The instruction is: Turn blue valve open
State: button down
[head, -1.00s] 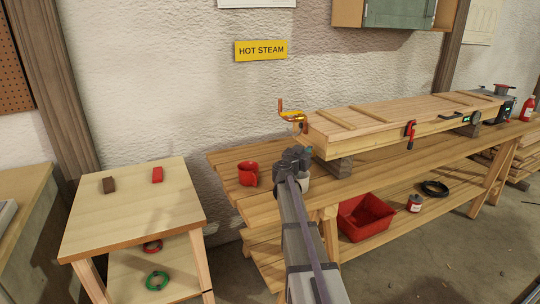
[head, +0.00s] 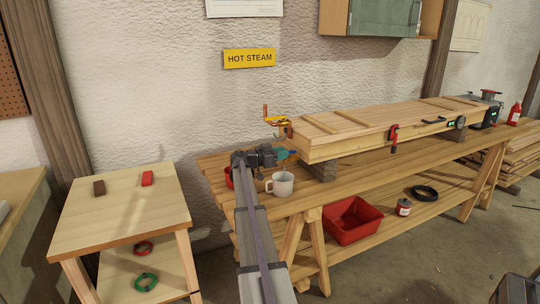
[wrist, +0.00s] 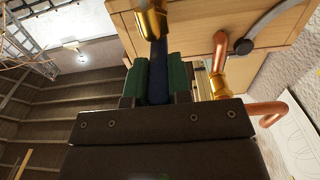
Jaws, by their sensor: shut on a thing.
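The blue valve handle (wrist: 158,82) is a dark blue bar below a brass fitting (wrist: 151,22) in the wrist view. My gripper (wrist: 159,78) is shut on it, with a green pad on each side of the bar. In the head view my gripper (head: 287,155) reaches from the left to the near end of the long wooden box (head: 335,140), under the copper and brass pipework (head: 276,121). The blue handle is largely hidden there by my gripper, and its turn angle cannot be told.
A white mug (head: 281,184) stands on the bench just below my gripper. A red mug (head: 229,177) is mostly hidden behind my arm. A copper pipe (wrist: 220,50) runs close to the right of my fingers. A red clamp (head: 393,138) grips the box side.

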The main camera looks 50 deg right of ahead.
dwell(0.3)
jog(key=c, duration=1.3)
grip_release()
jog(key=v, duration=1)
jog(key=shift+w+a, duration=0.3)
